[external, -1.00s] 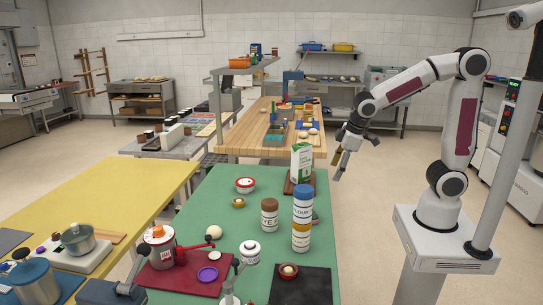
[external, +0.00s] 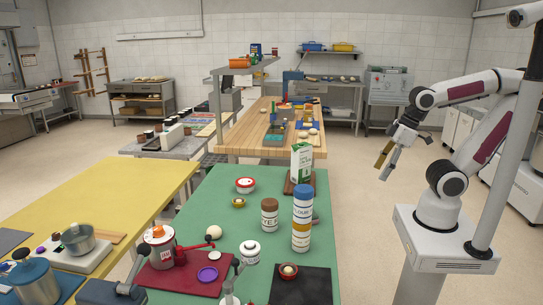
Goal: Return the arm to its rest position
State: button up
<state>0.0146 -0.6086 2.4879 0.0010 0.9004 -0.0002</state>
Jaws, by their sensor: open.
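My gripper (external: 384,170) is in the external view, to the right of the green table (external: 222,200), in the air over the floor. Its fingers point down and to the left, are apart, and hold nothing. My arm is folded back toward its base, with the elbow at the right edge of the view. No object is near the fingers.
On the green table stand a tall jar with a blue lid (external: 302,218), a brown-lidded jar (external: 269,215) and a green and white carton (external: 301,163). A pale post (external: 505,150) rises beside my arm. The floor around my gripper is clear.

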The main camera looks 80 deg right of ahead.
jog(key=shift+s+a+r+t, duration=0.1)
jog(key=shift+s+r+t, duration=0.2)
jog(key=shift+r, duration=0.4)
jog(key=shift+s+a+r+t, duration=0.1)
jog(key=shift+s+r+t, duration=0.1)
jog(key=shift+r+t, duration=0.35)
jog(key=shift+r, duration=0.1)
dwell(0.4)
